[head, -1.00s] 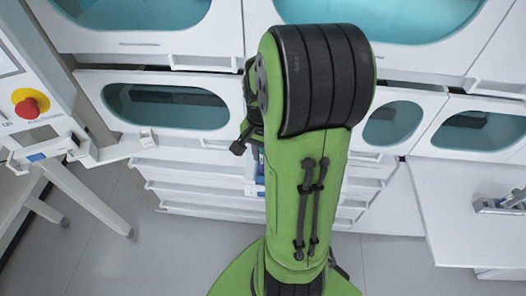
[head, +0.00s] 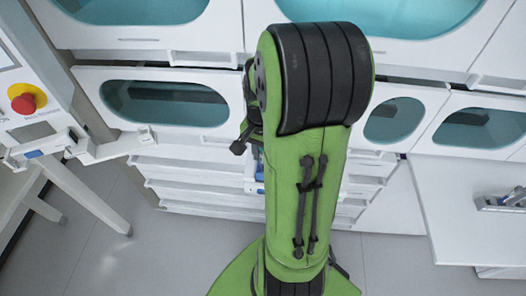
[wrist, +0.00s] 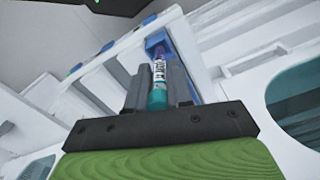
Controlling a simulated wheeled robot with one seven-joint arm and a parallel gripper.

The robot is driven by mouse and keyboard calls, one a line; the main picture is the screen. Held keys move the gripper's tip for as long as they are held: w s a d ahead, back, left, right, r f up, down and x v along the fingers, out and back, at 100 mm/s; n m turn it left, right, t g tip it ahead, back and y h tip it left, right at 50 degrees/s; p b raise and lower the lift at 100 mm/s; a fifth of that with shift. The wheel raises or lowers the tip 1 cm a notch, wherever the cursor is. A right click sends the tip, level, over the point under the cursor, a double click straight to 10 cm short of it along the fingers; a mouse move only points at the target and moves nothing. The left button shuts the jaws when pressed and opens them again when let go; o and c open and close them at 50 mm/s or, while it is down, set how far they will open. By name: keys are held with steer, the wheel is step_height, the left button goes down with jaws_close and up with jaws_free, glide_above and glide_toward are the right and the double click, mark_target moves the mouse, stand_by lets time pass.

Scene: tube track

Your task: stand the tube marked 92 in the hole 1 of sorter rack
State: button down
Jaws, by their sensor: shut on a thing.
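In the wrist view my gripper (wrist: 160,86) is shut on a tube (wrist: 158,82) with a teal end, a white label with dark print and a purple part. The number on the label is too small to read. The tube's far end is at or in front of a blue fitting (wrist: 156,43) on a white unit; I cannot tell if they touch. In the head view my own arm hides the gripper and the tube. I cannot make out the sorter rack or its hole 1 for sure.
A red emergency button (head: 27,102) is on a white panel at the left, with a white bracket arm (head: 110,150) below it. A white table (head: 480,230) at the right carries a grey rack-like thing (head: 503,202). White cabinets with teal windows (head: 166,103) stand behind.

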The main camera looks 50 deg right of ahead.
steer(key=shift+f, duration=0.15)
steer(key=shift+f+b, duration=0.5)
steer(key=c, duration=0.9)
jaws_free()
steer(key=shift+c, duration=0.2)
step_height(320, 180, up, 16)
steer(key=p, duration=0.5)
steer(key=shift+p, duration=0.35)
